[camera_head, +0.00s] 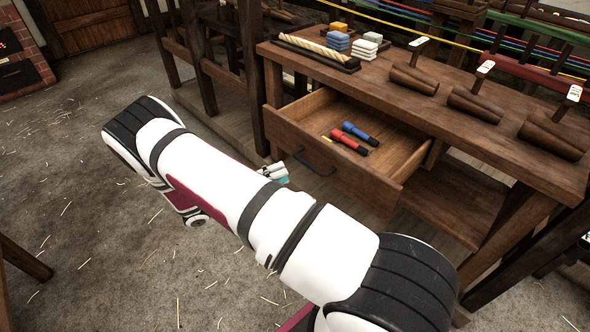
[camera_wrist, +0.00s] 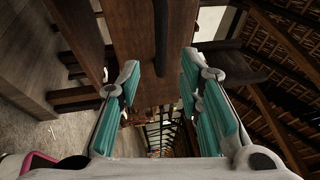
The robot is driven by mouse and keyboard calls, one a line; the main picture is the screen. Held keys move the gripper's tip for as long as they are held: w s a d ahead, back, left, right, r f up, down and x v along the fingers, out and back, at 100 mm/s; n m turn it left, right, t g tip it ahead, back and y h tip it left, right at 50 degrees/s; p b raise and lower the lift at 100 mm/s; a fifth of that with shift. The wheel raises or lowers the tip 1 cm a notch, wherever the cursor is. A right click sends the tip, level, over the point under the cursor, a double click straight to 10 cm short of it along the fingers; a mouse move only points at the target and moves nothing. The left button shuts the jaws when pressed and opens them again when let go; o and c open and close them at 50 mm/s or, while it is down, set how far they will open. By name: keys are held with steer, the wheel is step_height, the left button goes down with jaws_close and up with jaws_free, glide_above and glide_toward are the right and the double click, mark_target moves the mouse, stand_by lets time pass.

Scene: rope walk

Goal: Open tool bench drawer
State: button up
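The wooden tool bench (camera_head: 470,125) stands at the right in the head view. Its drawer (camera_head: 400,165) is pulled out, with its inside showing. A dark bar handle (camera_head: 318,168) is on the drawer front. In the wrist view the handle (camera_wrist: 161,38) stands upright in the picture against the brown drawer front (camera_wrist: 132,35). My gripper (camera_wrist: 160,72) is open, with teal finger pads apart and nothing between them. The handle lies beyond the fingertips, in line with the gap. In the head view my arm hides most of my gripper (camera_head: 275,173), just left of the handle.
Red (camera_head: 349,145) and blue (camera_head: 360,133) tools lie in the drawer. A rope tray (camera_head: 315,53), stacked blocks (camera_head: 338,43) and wooden cones (camera_head: 475,103) stand on the bench top. The straw-strewn floor (camera_head: 70,200) at the left is open.

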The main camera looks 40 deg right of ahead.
steer(key=shift+v, duration=1.4)
steer(key=s+a+r+m+y, duration=0.1)
steer(key=s+r+m+y, duration=0.3)
steer(key=r+m, duration=0.3)
steer(key=s+a+r+m+g+y, duration=0.1)
steer(key=s+r+m+y, duration=0.25)
steer(key=r, duration=0.45)
steer(key=s+r+m+y, duration=0.35)
steer(key=r+m, duration=0.25)
steer(key=r, duration=0.2)
steer(key=s+a+r+m+t+y, duration=0.3)
steer(key=s+a+m+t+y, duration=0.15)
steer(key=s+m, duration=0.45)
steer(key=s+a+r+m+t+y, duration=0.4)
steer(key=s+m, duration=0.3)
steer(key=s, duration=0.4)
step_height(320, 180, up, 20)
steer(key=a+t+p, duration=0.1)
steer(key=t+p, duration=0.2)
steer(key=p, duration=1.6)
steer(key=shift+w+n, duration=0.35)
steer(key=shift+n, duration=0.1)
